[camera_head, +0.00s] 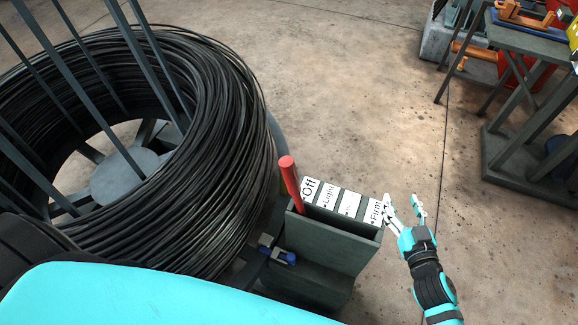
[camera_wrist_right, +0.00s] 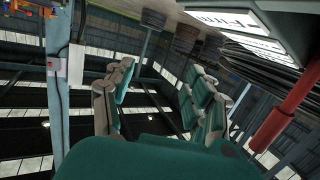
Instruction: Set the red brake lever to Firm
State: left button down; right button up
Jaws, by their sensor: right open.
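The red brake lever (camera_head: 290,178) stands upright at the left end of a grey lever box (camera_head: 335,228), beside the Off label (camera_head: 310,188). Labels run rightward through Light (camera_head: 327,195) and one I cannot read to Firm (camera_head: 374,211) at the right end. My right gripper (camera_head: 404,207) is open and empty, just right of the Firm end of the box, apart from the lever. In the right wrist view the open fingers (camera_wrist_right: 160,98) hold nothing, and the red lever (camera_wrist_right: 288,112) shows at the right edge. My left gripper is not in view.
A big coil of black wire (camera_head: 225,130) on a drum fills the left, close to the lever box. A blue clamp-like part (camera_head: 280,256) sits on the box's left side. A metal table (camera_head: 530,42) stands at the upper right. The concrete floor between is clear.

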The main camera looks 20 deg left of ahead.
jog(key=a+r+n+g+y, duration=0.1)
jog(key=a+r+n+y, duration=0.3)
jog(key=a+r+y, duration=0.15)
jog(key=n+g+y+p, duration=0.2)
jog(key=n+g+y, duration=0.45)
jog(key=g, duration=0.35)
send_near(296, 175)
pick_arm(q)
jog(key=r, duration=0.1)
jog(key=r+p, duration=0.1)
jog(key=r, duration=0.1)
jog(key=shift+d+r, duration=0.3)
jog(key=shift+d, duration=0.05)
pick_arm(e)
jog(key=shift+h, duration=0.5)
jog(key=x, duration=0.7)
jog(key=r+x, duration=0.1)
jog(key=x, duration=0.3)
jog(key=shift+a, duration=0.35)
grip_shut()
